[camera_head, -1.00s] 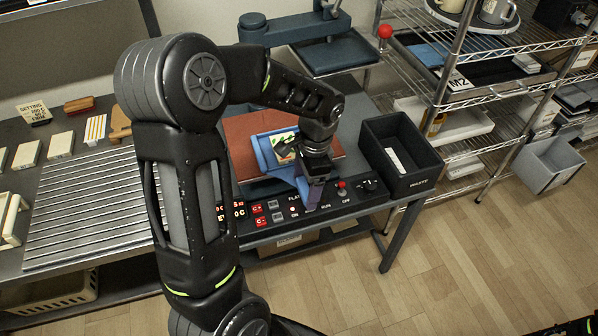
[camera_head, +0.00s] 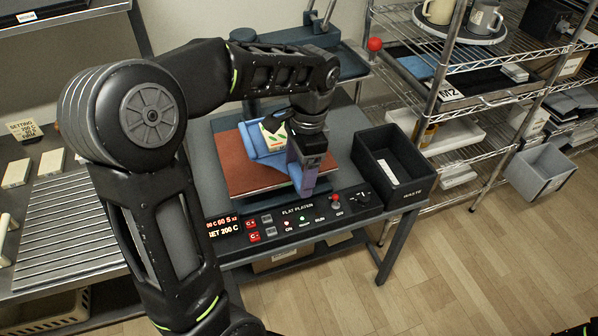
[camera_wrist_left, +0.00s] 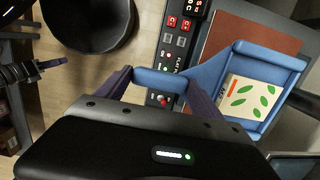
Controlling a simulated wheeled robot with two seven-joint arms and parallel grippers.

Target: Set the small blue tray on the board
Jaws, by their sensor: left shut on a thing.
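The small blue tray (camera_head: 256,142) has raised rims and a handle, and holds a pale card with green leaf shapes (camera_head: 274,132). In the left wrist view the tray (camera_wrist_left: 268,57) is at the right. My left gripper (camera_head: 305,181) is shut on the tray's handle (camera_wrist_left: 160,80). The tray is over the back part of the reddish-brown board (camera_head: 245,180) on the press. I cannot tell whether it touches the board. The board also shows in the left wrist view (camera_wrist_left: 250,32). My arm and gripper hide part of the tray.
A control panel (camera_head: 290,222) with buttons and lit digits runs along the press front. A black waste bin (camera_head: 405,195) stands right of it. The blue-grey upper press part (camera_head: 340,60) is behind. Wire shelves (camera_head: 470,100) stand at the right.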

